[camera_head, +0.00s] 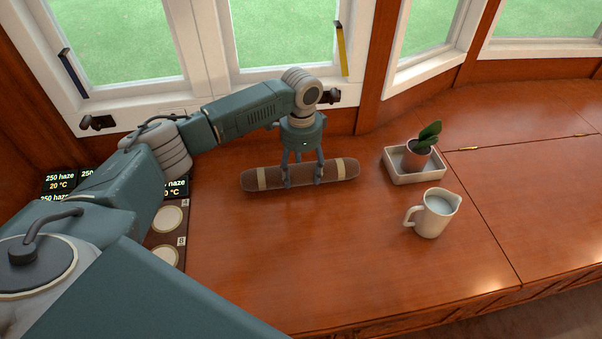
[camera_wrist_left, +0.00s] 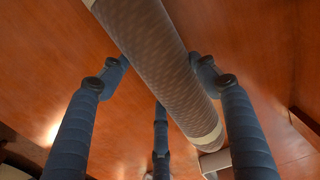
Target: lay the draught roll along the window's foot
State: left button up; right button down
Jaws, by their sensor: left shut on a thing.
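The draught roll (camera_head: 215,180), a brown patterned cylinder with pale bands near its ends, lies roughly parallel to the front edge of the wooden top. My left gripper (camera_head: 302,180) is shut on it near its middle, from above. The left wrist view shows the roll (camera_wrist_left: 150,50) running diagonally between my fingers (camera_wrist_left: 160,85). I cannot tell whether the roll touches the wood. The white-framed window (camera_head: 215,85) stands behind it, with a strip of bare wood between roll and window foot. My arm hides part of that foot. My right gripper is not in view.
A potted plant (camera_head: 418,153) stands in a white tray (camera_head: 400,178) right of the roll, with a cream jug (camera_head: 434,214) in front. Labelled displays (camera_head: 60,185) and round pale pieces (camera_head: 166,220) lie at left under my arm. The front middle is clear wood.

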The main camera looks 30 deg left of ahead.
aim_at(301, 170)
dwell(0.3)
pick_arm(q)
jog(key=shift+f, duration=0.1)
jog(key=o, duration=1.5)
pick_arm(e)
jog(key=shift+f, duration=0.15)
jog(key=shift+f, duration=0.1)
pick_arm(q)
notch_tip(301, 170, up, 12)
jog(key=p, duration=0.2)
jog(key=shift+p, duration=0.3)
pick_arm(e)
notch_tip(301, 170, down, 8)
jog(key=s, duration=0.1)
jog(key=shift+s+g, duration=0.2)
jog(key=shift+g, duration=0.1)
